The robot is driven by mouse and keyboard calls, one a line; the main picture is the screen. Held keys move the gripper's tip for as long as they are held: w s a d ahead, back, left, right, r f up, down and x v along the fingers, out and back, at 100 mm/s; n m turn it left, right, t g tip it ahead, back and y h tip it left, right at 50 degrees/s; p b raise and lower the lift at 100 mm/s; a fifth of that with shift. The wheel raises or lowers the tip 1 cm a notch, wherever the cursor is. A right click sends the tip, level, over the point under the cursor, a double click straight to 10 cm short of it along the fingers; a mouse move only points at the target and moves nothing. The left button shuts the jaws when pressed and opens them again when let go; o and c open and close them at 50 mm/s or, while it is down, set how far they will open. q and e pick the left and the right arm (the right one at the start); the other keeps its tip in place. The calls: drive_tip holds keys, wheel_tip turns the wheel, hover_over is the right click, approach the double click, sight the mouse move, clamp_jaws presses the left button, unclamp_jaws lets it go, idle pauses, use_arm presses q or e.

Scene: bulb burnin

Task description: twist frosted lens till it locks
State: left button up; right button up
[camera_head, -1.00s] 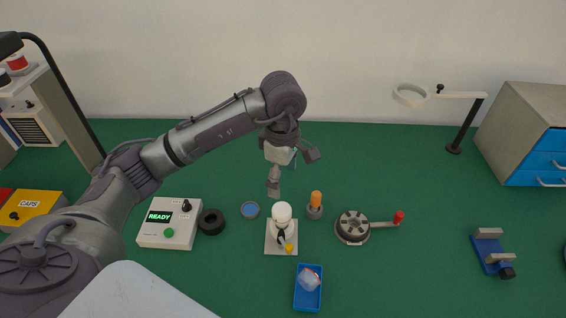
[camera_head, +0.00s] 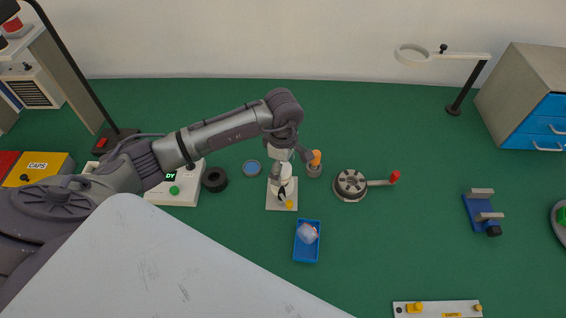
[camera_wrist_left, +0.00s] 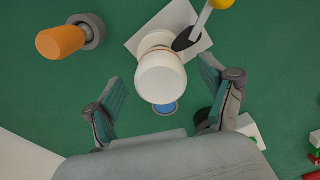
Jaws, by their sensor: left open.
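The frosted lens (camera_wrist_left: 161,76) is a white, rounded cap on top of a fixture with a pale square base plate (camera_head: 282,203). In the left wrist view it stands between and slightly beyond the two spread fingers of my left gripper (camera_wrist_left: 163,104). In the head view my left gripper (camera_head: 289,158) is directly over the fixture and partly hides the lens (camera_head: 286,170). The gripper is open and I see no grip on the lens. A lever with a yellow knob (camera_wrist_left: 222,3) stands on the fixture's plate. My right gripper is not in view.
An orange-topped piece in a grey holder (camera_head: 314,165) stands close to the fixture's right. A blue disc (camera_head: 252,168) and black ring (camera_head: 215,180) lie to its left. A blue tray (camera_head: 307,256) is in front. A reel with a red-handled crank (camera_head: 350,185) sits further right.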

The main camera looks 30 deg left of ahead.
use_arm(q)
drive_tip(key=shift+c, duration=1.4)
drive_tip(key=c, duration=0.9)
drive_tip(key=shift+c, duration=0.2)
drive_tip(key=shift+f+m+b, duration=0.1)
drive_tip(key=shift+m+b, duration=0.4)
drive_tip(key=shift+b, duration=0.2)
drive_tip(key=shift+m+b, duration=0.6)
drive_tip(key=shift+m, duration=0.4)
drive_tip(key=shift+s, duration=0.1)
